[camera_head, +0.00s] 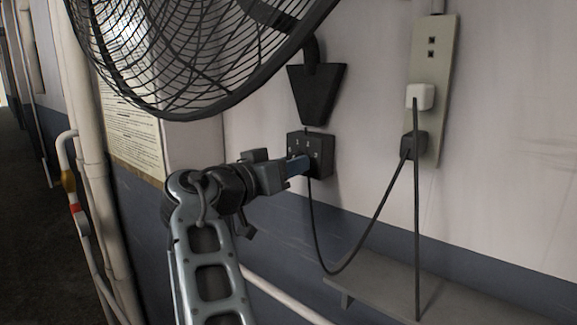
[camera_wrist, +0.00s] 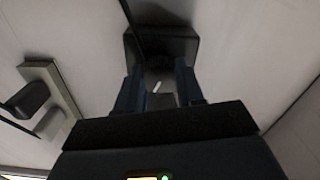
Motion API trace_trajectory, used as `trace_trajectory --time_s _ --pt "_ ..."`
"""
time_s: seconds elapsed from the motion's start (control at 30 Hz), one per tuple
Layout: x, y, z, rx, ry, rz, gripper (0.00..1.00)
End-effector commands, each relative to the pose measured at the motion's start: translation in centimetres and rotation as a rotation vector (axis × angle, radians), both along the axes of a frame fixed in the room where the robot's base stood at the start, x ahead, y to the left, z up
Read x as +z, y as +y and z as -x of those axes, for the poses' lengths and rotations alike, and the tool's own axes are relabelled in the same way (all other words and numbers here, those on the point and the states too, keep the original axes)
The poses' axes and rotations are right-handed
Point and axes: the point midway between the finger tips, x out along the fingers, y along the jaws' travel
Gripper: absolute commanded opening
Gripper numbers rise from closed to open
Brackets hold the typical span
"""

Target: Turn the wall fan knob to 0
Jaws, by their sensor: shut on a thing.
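The dark fan control box (camera_head: 322,152) is mounted on the wall below the fan, with small pale marks on its face. My gripper (camera_head: 306,163) reaches it from the left, its blue fingers at the box front. In the head view the fingers hide the knob. In the wrist view the box (camera_wrist: 180,48) is at top centre. My gripper's fingers (camera_wrist: 158,88) stand on both sides of the dark knob (camera_wrist: 160,76), shut on it. A white pointer line on the knob is slightly tilted. The numbers are not legible in the wrist view.
The large caged wall fan (camera_head: 190,50) hangs above my arm, with its dark bracket (camera_head: 317,93) on the wall. A power strip (camera_head: 446,50) with plugs is to the right. A black cable (camera_head: 352,262) loops below the box, over a grey ledge (camera_head: 385,285). White pipes run at left.

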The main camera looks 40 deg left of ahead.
Motion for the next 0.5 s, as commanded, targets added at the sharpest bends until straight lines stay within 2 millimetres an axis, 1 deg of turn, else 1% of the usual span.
trace_trajectory --time_s 0.27,0.5 --pt "-0.04 -0.01 0.01 0.000 0.005 0.062 0.07" --pt "-0.02 -0.09 0.01 0.000 0.018 0.224 0.07"
